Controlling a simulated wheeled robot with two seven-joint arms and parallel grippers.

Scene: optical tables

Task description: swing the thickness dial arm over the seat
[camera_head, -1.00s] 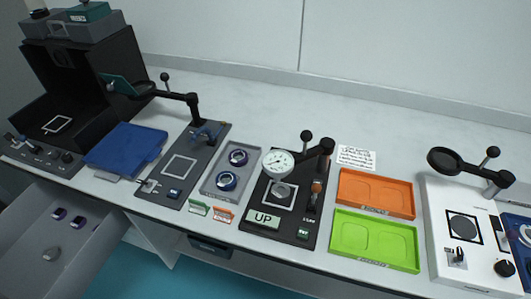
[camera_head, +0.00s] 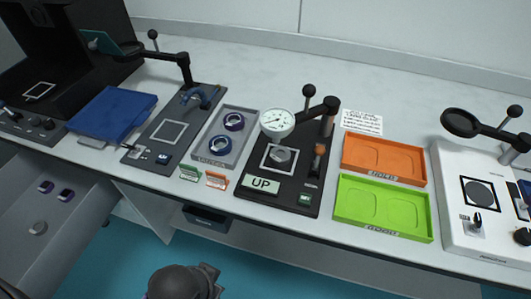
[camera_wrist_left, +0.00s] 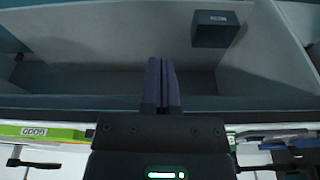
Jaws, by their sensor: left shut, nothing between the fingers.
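The thickness dial (camera_head: 277,123) is a round white gauge on a black arm (camera_head: 315,112) that reaches left from its pivot. A black ball-topped lever stands by the pivot. The seat (camera_head: 281,156) shows as a grey round piece inside a white square outline on a black base (camera_head: 296,199). The dial appears raised, at the outline's back edge in the picture; I cannot tell whether it is exactly above the seat. A sign reading UP (camera_head: 260,185) stands at the front. My left gripper (camera_wrist_left: 162,84) is shut and empty in the left wrist view, away from the dial.
Left of the base are a grey tray with two rings (camera_head: 241,160) and a dark plate (camera_head: 151,154). Right are an orange tray (camera_head: 384,178) and a green tray (camera_head: 383,233). An open drawer (camera_head: 85,213) juts out at left. A dark box (camera_wrist_left: 214,28) shows in the left wrist view.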

